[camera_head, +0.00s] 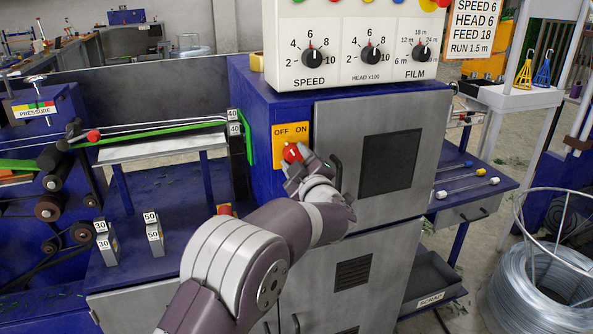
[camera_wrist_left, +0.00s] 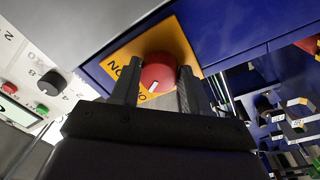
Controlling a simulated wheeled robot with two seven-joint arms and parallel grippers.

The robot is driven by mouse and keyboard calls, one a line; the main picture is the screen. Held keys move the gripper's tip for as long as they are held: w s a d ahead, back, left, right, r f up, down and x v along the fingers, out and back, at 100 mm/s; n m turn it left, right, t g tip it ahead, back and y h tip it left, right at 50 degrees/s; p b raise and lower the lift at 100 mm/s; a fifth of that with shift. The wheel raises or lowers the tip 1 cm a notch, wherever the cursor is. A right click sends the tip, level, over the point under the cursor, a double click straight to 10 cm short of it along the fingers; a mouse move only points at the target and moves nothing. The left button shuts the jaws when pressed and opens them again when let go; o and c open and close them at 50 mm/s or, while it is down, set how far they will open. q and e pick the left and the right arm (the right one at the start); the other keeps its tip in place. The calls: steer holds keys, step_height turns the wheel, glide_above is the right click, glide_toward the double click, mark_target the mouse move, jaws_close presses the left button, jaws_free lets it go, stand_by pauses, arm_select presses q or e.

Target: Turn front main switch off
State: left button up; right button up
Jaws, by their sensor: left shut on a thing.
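The front main switch is a red knob (camera_head: 291,153) on a yellow plate (camera_head: 279,155) marked OFF and ON, on the blue cabinet side of the machine. In the left wrist view the red knob (camera_wrist_left: 158,70) sits between my fingers. Its white mark points down toward the plate's lettering on the OFF side, which is partly hidden by a finger. My left gripper (camera_head: 297,163) is shut on the knob; it also shows in the left wrist view (camera_wrist_left: 160,88) with a finger on each side. My right gripper is not in view.
The control panel (camera_head: 350,45) with SPEED, HEAD and FILM dials overhangs just above. A grey cabinet door (camera_head: 340,125) with a handle is right of the switch. Numbered blocks (camera_head: 153,235) stand on the blue bench at left. A wire coil (camera_head: 535,300) stands at right.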

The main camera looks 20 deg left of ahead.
arm_select(q)
steer(key=shift+n+b, duration=1.05)
steer(key=shift+n, duration=0.45)
steer(key=o, duration=1.1)
steer(key=shift+c, duration=0.2)
steer(key=v, duration=1.2)
steer(key=shift+s+d, duration=0.2)
steer(key=shift+d, duration=0.15)
